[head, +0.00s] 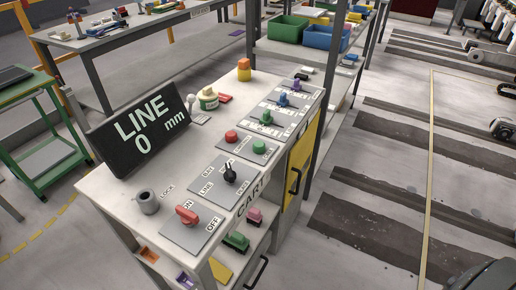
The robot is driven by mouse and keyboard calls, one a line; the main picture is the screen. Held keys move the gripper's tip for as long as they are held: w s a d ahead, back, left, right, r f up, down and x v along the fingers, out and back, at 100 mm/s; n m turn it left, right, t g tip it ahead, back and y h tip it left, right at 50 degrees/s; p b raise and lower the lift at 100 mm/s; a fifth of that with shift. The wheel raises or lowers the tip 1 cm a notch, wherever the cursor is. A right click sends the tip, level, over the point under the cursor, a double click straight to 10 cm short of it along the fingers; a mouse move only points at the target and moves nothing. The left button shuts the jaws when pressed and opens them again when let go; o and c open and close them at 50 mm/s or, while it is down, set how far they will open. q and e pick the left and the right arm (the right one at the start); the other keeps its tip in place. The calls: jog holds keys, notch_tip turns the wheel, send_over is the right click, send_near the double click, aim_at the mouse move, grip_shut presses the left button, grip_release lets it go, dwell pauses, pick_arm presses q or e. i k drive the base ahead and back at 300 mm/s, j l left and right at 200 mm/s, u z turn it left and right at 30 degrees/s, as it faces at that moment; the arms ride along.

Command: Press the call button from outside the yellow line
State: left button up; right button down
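A control cart (133,205) with a pale top stands in the middle of the head view. A red round button (231,135) and a green round button (259,146) sit side by side on it; their small labels are too blurred to read. I cannot tell which control is the call button. A yellow line (430,150) runs along the floor to the right of the cart. Another yellow line (40,235) crosses the floor at lower left.
The cart also bears a LINE display (138,128), a red switch (187,214), a black selector knob (230,173) and an orange-yellow beacon (244,70). A green trolley (38,160) stands at left and a shelf with bins (287,28) behind. The striped floor at right is mostly clear.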

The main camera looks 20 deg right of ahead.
aim_at(258, 147)
jog(key=l+u, duration=0.25)
jog(key=l, duration=0.15)
jog(key=k+l+u, duration=0.1)
jog(key=l+u, duration=0.15)
jog(key=l, duration=0.15)
jog(key=l+u, duration=0.3)
jog(key=k+l+u, duration=0.25)
jog(key=l, duration=0.15)
jog(key=k+l+u, duration=0.1)
jog(key=l+u, duration=0.15)
jog(key=l, duration=0.15)
